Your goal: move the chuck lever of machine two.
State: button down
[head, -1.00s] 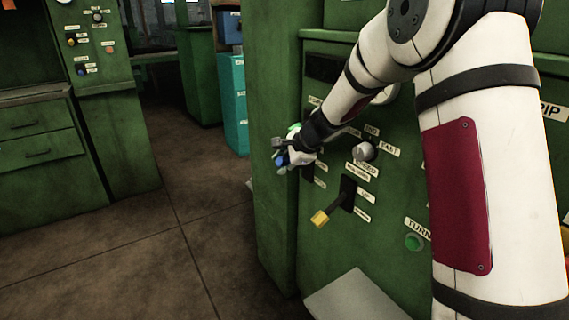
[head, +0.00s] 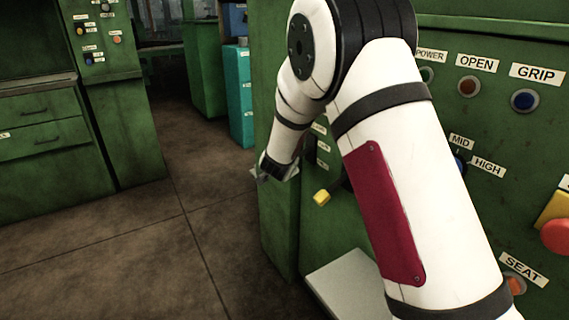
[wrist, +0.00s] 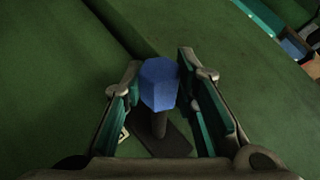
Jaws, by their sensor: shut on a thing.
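A lever with a blue faceted knob (wrist: 160,82) on a dark stem stands out from a dark slot plate on the green machine, in the wrist view. My gripper (wrist: 160,72) has one finger on each side of this knob and is shut on it. In the head view my gripper (head: 264,176) is low at the left edge of the machine front (head: 278,215). The blue knob is hidden there. A second lever with a yellow knob (head: 321,197) sits to the right of my gripper. No chuck label is readable.
My arm covers much of the panel. A pale plate (head: 350,283) juts out below. Open floor (head: 150,240) lies left, before another green machine (head: 125,130).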

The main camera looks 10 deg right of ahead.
jog(key=shift+w+d+f+n+t+h+b, duration=0.1)
jog(key=shift+d+f+n+t+h+b, duration=0.15)
jog(key=shift+f+h, duration=0.15)
jog(key=shift+d+f+n+t+h+b, duration=0.1)
jog(key=shift+f+n+t+h+b, duration=0.15)
jog(key=shift+f+h, duration=0.1)
jog(key=c, duration=1.2)
grip_release()
jog(key=shift+c, duration=0.2)
jog(key=v, duration=1.2)
